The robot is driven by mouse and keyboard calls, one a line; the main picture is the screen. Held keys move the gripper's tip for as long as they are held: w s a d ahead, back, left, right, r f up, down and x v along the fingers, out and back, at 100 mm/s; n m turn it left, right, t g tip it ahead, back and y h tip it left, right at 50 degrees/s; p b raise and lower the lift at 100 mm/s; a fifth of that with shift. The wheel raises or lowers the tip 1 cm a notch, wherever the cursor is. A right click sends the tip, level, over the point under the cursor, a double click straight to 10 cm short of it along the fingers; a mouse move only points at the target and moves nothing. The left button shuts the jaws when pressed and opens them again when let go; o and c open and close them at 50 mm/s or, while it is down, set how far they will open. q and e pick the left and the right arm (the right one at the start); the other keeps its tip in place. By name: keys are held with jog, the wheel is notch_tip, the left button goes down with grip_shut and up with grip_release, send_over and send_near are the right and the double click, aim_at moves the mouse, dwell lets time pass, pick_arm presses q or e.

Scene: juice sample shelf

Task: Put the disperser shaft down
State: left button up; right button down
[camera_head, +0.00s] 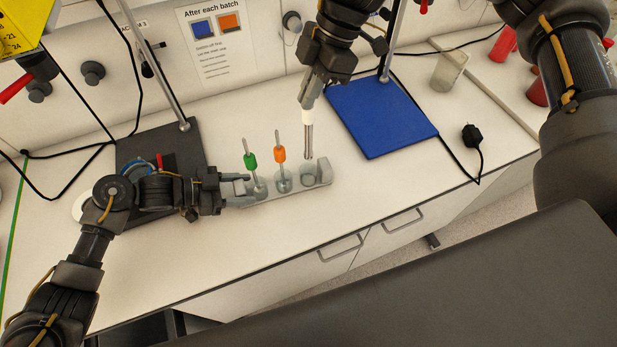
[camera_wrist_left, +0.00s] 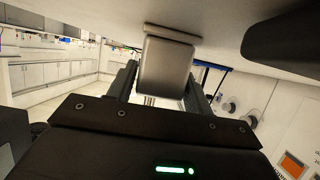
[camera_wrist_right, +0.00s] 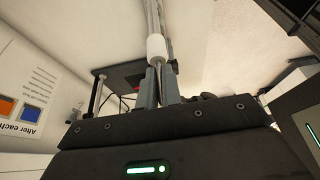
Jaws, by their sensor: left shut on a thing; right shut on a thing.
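The disperser shaft (camera_head: 309,140) is a thin metal tube with a white collar, pointing down. My right gripper (camera_head: 308,100) is shut on it near the collar, which also shows in the right wrist view (camera_wrist_right: 156,47). The shaft's lower end appears at or just above the clear, empty-looking right holder (camera_head: 308,177) of a grey rack (camera_head: 280,196); I cannot tell whether it is inside. A green-collared shaft (camera_head: 250,161) and an orange-collared shaft (camera_head: 280,154) stand in the other holders. My left gripper (camera_head: 238,188) is shut on the rack's left end block (camera_wrist_left: 165,68).
A dark stand base (camera_head: 160,146) lies behind my left arm. A beaker (camera_head: 448,72), red cups (camera_head: 503,44) and a black plug (camera_head: 471,136) are to the right. The bench front is clear.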

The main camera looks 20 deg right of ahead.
send_over(309, 154)
jog(key=shift+w+d+f, duration=0.1)
jog(key=shift+w+f, duration=0.05)
jog(key=shift+f, duration=1.5)
jog(key=shift+w+a+f, duration=0.1)
jog(key=shift+w+f, duration=0.05)
jog(key=shift+f, duration=1.55)
jog(key=shift+w+d+f, duration=0.1)
jog(key=shift+w+f, duration=0.05)
jog(key=shift+f, duration=1.5)
jog(key=c, duration=1.6)
grip_release()
jog(key=shift+f, duration=0.1)
jog(key=v, duration=1.2)
pick_arm(q)
jog(key=o, duration=1.4)
